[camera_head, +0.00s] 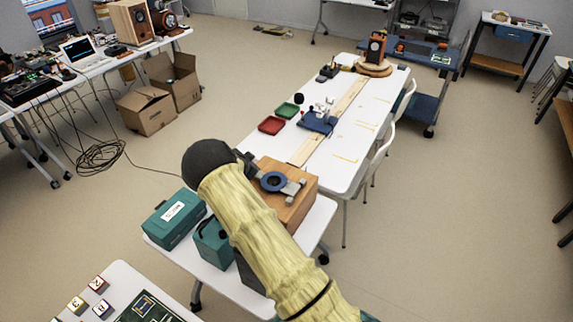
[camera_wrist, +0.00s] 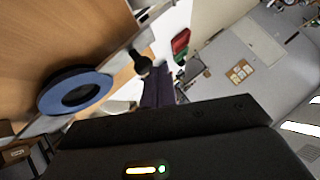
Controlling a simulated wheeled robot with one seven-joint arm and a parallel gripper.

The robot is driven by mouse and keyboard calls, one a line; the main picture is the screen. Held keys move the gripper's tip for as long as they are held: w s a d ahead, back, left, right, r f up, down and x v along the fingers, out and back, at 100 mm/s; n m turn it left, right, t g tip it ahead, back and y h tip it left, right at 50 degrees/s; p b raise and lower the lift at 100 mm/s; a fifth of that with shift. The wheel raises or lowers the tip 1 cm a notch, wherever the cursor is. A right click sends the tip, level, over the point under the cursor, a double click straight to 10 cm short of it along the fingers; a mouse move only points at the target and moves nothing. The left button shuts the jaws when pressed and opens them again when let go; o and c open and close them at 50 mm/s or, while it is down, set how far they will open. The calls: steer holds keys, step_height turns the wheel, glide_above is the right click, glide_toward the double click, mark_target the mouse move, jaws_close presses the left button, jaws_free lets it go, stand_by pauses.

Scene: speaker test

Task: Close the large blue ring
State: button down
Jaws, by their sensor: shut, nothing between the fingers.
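The large blue ring (camera_head: 273,181) has a dark centre and sits at the wooden box (camera_head: 298,207), by a grey metal bar. In the wrist view the blue ring (camera_wrist: 76,93) is large at the left, seen at a slant against the wood. I cannot tell how far it stands off the wood. My gripper (camera_head: 251,167) is shut and empty, just left of the ring in the head view. Its fingertips are small and dark there, and I cannot tell whether they touch the ring. My arm hides the box's lower left part.
Green cases (camera_head: 174,219) stand left of the box, close to my arm. The long white table (camera_head: 375,119) behind carries a red tray (camera_head: 271,125), a green tray (camera_head: 287,110) and a blue item (camera_head: 317,122). Floor to the right is clear.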

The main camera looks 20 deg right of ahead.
steer(key=s+a+r, duration=0.2)
steer(key=r, duration=0.3)
steer(key=s+a+r, duration=0.2)
steer(key=a+r, duration=0.1)
steer(key=r, duration=0.3)
steer(key=shift+s+a, duration=0.2)
steer(key=shift+s, duration=0.15)
steer(key=s+d+r+n+g+y, duration=0.1)
steer(key=s+n, duration=0.3)
steer(key=s, duration=0.8)
steer(key=s+d+r+n+g+y, duration=0.1)
steer(key=s+d+r+n+g, duration=0.2)
steer(key=s, duration=1)
steer(key=s+d+r+n+g+y, duration=0.2)
steer(key=s+n, duration=0.3)
steer(key=s, duration=0.7)
steer(key=shift+s+r+n+g, duration=0.15)
steer(key=shift+r+n+g, duration=0.15)
steer(key=shift+g, duration=0.1)
